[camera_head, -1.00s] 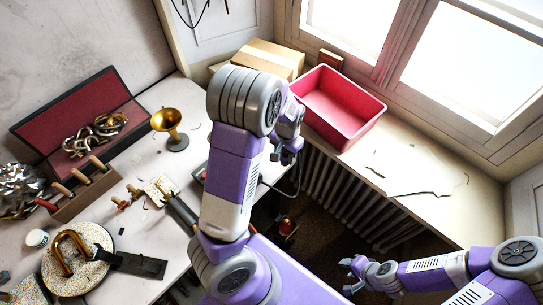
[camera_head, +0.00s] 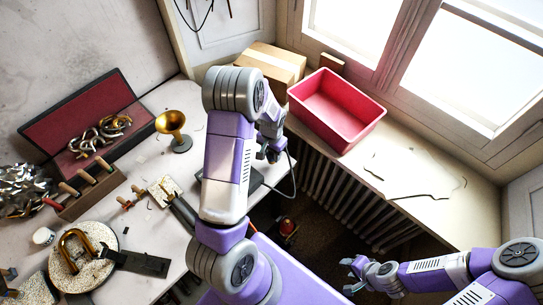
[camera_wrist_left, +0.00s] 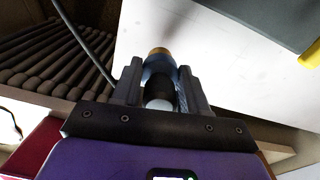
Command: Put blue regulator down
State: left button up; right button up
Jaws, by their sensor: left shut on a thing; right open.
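My left gripper (camera_head: 270,155) is shut on the blue regulator (camera_wrist_left: 160,66), which shows best in the left wrist view. The regulator is a small blue-grey cylinder with a brass-coloured end and a dark band, between the two fingers. In the head view it is too small and shaded to make out. The gripper is near the right edge of the white workbench (camera_head: 140,214), close to a dark flat box (camera_head: 243,180). I cannot tell whether the regulator touches any surface. My right gripper (camera_head: 352,274) is open and empty at the lower right, over the floor.
A red bin (camera_head: 352,128) and cardboard boxes (camera_head: 272,62) stand by the window. A brass horn bell (camera_head: 172,124), an open red-lined case (camera_head: 72,133), a wooden tool rack (camera_head: 92,192) and a round stone plate (camera_head: 87,278) occupy the bench. A cable runs beside the dark box.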

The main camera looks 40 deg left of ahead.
pick_arm(q)
notch_tip(320, 180, down, 2)
jog(key=shift+f, duration=0.15)
jog(key=shift+f, duration=0.15)
jog(key=o, duration=1.3)
